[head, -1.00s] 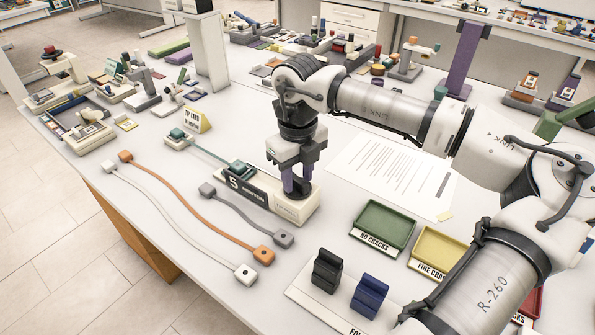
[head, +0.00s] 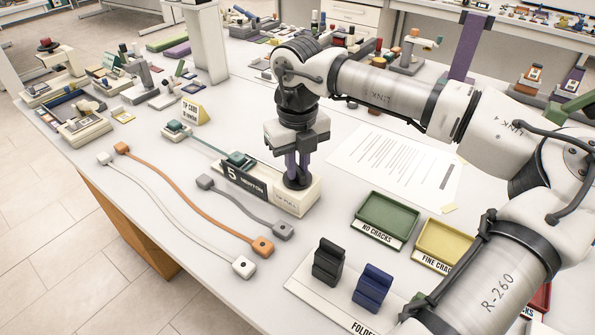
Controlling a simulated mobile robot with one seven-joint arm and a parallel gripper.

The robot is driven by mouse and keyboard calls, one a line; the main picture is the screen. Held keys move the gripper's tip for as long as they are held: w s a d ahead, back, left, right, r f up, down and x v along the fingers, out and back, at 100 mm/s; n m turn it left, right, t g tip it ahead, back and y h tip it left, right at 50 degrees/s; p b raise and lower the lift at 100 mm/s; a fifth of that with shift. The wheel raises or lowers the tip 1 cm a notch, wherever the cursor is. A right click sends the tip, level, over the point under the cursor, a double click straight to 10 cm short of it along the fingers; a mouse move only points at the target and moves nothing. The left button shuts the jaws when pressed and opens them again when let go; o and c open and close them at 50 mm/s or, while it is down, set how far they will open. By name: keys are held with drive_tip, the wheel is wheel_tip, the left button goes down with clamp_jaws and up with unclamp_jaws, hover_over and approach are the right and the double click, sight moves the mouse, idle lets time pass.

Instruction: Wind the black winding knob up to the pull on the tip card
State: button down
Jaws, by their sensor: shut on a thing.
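The black winding knob (head: 297,182) sits on top of the right end of a cream tester box (head: 312,200). My gripper (head: 297,168) points straight down, with its purple fingers shut on the knob. A dark plate on the box front reads "5" and a blurred word, probably "newton". A teal clamp (head: 237,160) is on the box's left end, and a teal strap runs from it to a second teal clamp (head: 177,128).
White, orange (head: 195,204) and grey (head: 243,211) cords with end blocks lie left and in front of the box. A printed sheet (head: 395,172), green tray (head: 387,220) and yellow tray (head: 446,244) lie to the right. Black (head: 328,262) and blue folded pieces stand in front.

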drive_tip(key=shift+m, duration=0.5)
drive_tip(key=c, duration=1.4)
unclamp_jaws()
wheel_tip(320, 180, up, 14)
drive_tip(key=b, duration=0.2)
drive_tip(key=shift+f, duration=0.1)
